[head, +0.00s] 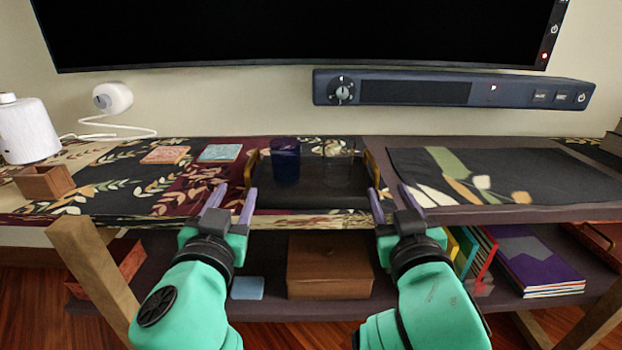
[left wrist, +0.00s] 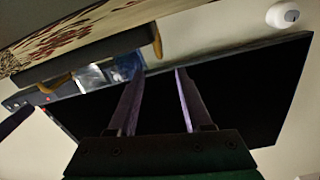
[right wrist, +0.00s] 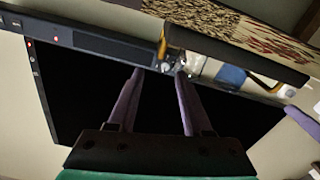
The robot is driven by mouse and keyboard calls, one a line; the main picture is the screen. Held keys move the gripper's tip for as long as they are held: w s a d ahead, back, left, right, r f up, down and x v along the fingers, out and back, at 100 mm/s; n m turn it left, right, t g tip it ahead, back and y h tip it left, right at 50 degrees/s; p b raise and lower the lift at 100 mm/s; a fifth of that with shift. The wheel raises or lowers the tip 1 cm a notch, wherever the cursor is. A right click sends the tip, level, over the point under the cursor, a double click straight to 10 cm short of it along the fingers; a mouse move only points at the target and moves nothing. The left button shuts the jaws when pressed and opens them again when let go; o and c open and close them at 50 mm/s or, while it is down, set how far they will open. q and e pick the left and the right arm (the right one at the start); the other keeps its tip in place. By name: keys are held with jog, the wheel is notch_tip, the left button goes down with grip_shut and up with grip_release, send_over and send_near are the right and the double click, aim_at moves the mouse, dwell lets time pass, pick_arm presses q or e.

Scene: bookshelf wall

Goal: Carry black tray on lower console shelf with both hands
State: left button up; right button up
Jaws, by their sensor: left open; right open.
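The black tray (head: 310,194) lies on the console's upper surface, with a tan handle at its left end (head: 251,168) and another at its right end (head: 371,170). A dark blue cup (head: 285,160) and a clear glass (head: 338,165) stand on it. My left gripper (head: 232,203) is open and empty, in front of the tray's left end. My right gripper (head: 392,203) is open and empty, in front of its right end. A tan handle shows beyond the fingertips in the left wrist view (left wrist: 157,42) and the right wrist view (right wrist: 162,45). Neither gripper visibly touches the tray.
The lower shelf (head: 270,308) holds a brown box (head: 330,267) in the middle, a light blue item (head: 247,288) and books (head: 535,262) at right. Two coasters (head: 219,153) lie left of the tray. A dark patterned mat (head: 490,172) lies right. A soundbar (head: 450,90) hangs above.

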aim_at(252, 159)
pick_arm(q)
jog(key=w, duration=1.4)
jog(key=shift+w+f, duration=0.1)
jog(key=shift+w, duration=0.2)
pick_arm(e)
jog(key=w, duration=1.4)
jog(key=shift+w, duration=0.3)
pick_arm(q)
grip_shut()
pick_arm(e)
grip_shut()
pick_arm(q)
jog(key=shift+a, duration=0.1)
pick_arm(e)
jog(key=shift+f, duration=0.1)
